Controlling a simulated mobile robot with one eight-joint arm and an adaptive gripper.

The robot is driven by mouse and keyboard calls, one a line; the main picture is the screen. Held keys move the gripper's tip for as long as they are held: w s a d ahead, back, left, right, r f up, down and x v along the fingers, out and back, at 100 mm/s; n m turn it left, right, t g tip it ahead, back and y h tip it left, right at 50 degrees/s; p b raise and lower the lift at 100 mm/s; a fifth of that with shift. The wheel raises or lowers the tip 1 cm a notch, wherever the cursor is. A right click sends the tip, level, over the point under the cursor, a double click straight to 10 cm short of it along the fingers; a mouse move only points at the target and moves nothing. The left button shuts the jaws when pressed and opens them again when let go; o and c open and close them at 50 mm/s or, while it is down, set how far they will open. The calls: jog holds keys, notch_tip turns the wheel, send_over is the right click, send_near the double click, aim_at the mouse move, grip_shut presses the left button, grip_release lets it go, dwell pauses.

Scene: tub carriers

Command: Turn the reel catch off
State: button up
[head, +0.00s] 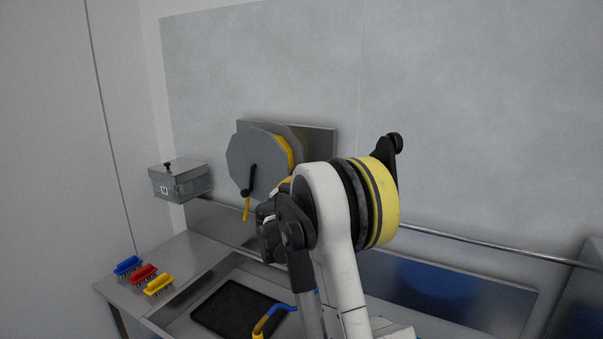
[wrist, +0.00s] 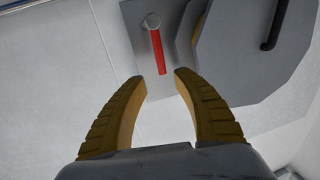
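The reel catch (wrist: 159,52) is a red lever with a round grey pivot at its upper end, on a grey plate (wrist: 133,14) in the wrist view. It hangs nearly straight in the picture, its free end between my fingertips. My gripper (wrist: 160,76) is open, with two yellow-brown ribbed fingers on either side of the lever's end; I cannot tell how far in front. The reel (head: 252,160) is a grey many-sided disc with a yellow hose and black crank; it also shows in the wrist view (wrist: 250,65). In the head view my arm hides the catch and most of my gripper.
A lidded grey box (head: 180,183) is on the wall at left. Blue (head: 128,265), red (head: 143,273) and yellow (head: 159,285) brushes lie on the metal counter (head: 195,258). A black tray (head: 232,309) lies in the basin. A rail (head: 480,246) runs along the wall at right.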

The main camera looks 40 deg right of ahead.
jog(key=x, duration=0.8)
jog(key=shift+w+a+p, duration=0.1)
jog(key=shift+a+p, duration=0.05)
jog(key=shift+p, duration=0.25)
grip_shut()
